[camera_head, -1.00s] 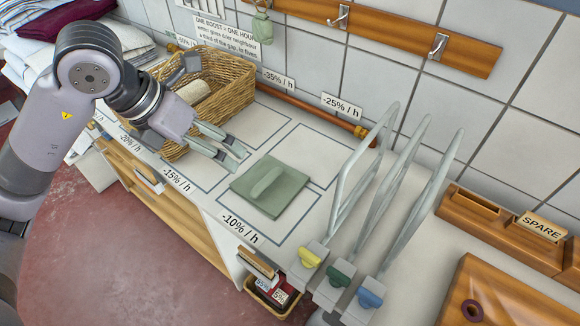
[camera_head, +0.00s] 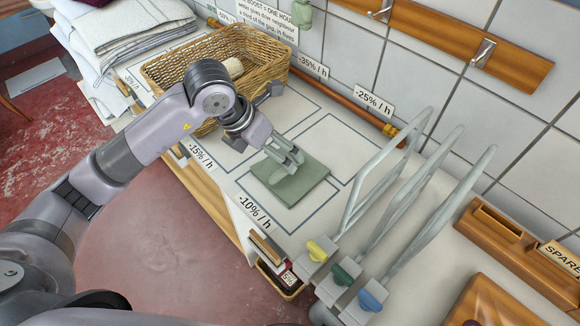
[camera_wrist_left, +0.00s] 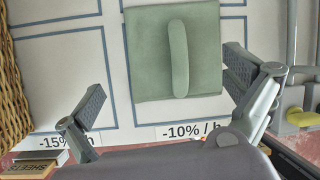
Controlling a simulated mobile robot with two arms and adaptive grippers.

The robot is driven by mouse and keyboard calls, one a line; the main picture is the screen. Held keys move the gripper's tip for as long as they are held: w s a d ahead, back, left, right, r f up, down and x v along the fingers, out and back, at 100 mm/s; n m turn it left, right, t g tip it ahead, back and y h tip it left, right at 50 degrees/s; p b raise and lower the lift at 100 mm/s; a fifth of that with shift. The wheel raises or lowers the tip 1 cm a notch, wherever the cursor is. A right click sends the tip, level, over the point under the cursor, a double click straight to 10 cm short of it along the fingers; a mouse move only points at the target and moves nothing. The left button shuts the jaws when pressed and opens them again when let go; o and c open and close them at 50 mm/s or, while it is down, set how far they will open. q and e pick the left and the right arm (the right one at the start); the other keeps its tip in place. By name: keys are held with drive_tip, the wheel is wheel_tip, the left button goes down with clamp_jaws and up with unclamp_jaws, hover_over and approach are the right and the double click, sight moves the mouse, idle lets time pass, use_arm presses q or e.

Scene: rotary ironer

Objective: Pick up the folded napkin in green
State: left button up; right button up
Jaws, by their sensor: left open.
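The folded green napkin (camera_head: 304,184) lies flat on the white worktop, inside the outlined area by the -10% / h label (camera_head: 254,211). It is square with a raised roll across its middle. In the left wrist view the napkin (camera_wrist_left: 205,60) shows whole, beyond the fingers. My left gripper (camera_head: 284,160) is above the napkin's far-left part in the head view and hides some of it. My right gripper is not in view.
A wicker basket (camera_head: 262,52) holding a pale roll stands behind the left arm. Upright grey-green loops (camera_head: 408,180) on bases with yellow, green and blue knobs stand right of the napkin. A copper pipe (camera_head: 336,101) runs along the tiled wall.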

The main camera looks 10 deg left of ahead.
use_arm(q)
drive_tip(key=shift+d+f, duration=0.15)
drive_tip(key=shift+f, duration=0.15)
drive_tip(key=p+x, duration=0.1)
drive_tip(key=x, duration=0.2)
drive_tip(key=shift+w+d+f, duration=0.1)
drive_tip(key=shift+d+f, duration=0.05)
drive_tip(key=shift+f, duration=0.15)
drive_tip(key=shift+w+d+f, duration=0.1)
drive_tip(key=shift+w+f, duration=0.05)
drive_tip(key=shift+f, duration=0.25)
drive_tip(key=c, duration=1)
